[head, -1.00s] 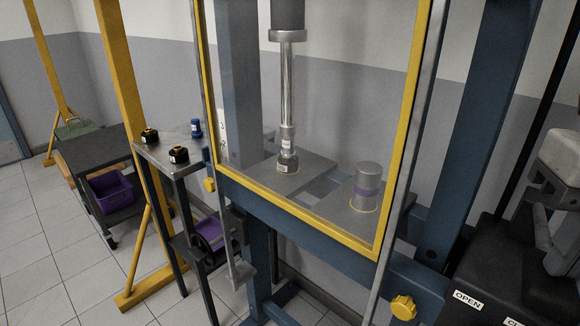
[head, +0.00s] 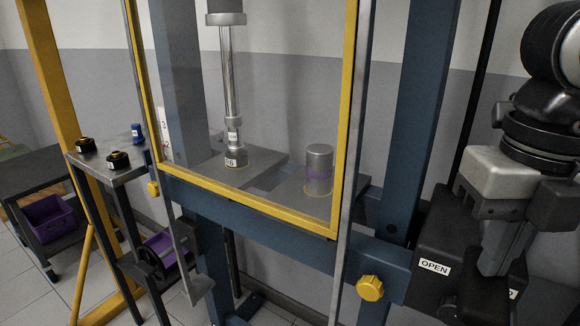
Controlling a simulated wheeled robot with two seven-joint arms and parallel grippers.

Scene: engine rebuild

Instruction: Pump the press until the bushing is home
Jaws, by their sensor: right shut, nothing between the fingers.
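The press is a blue frame (head: 417,120) with a yellow-edged clear guard (head: 345,110) across its front. Behind the guard, the chrome ram (head: 229,80) reaches down to a small dark labelled piece (head: 236,157) on the grey press plate (head: 262,160). I cannot tell whether that piece is the bushing or how deep it sits. A grey cylinder with a purple band (head: 319,165) stands on the plate to the right. My right gripper (head: 491,268) is shut and empty, pointing down at a black box (head: 440,245) labelled OPEN; contact is unclear. My left gripper is out of view.
A yellow knob (head: 370,288) is on the press's lower front. A small side stand (head: 108,172) at left holds two black-and-yellow pieces and a blue one (head: 137,132). Tiled floor shows at lower left.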

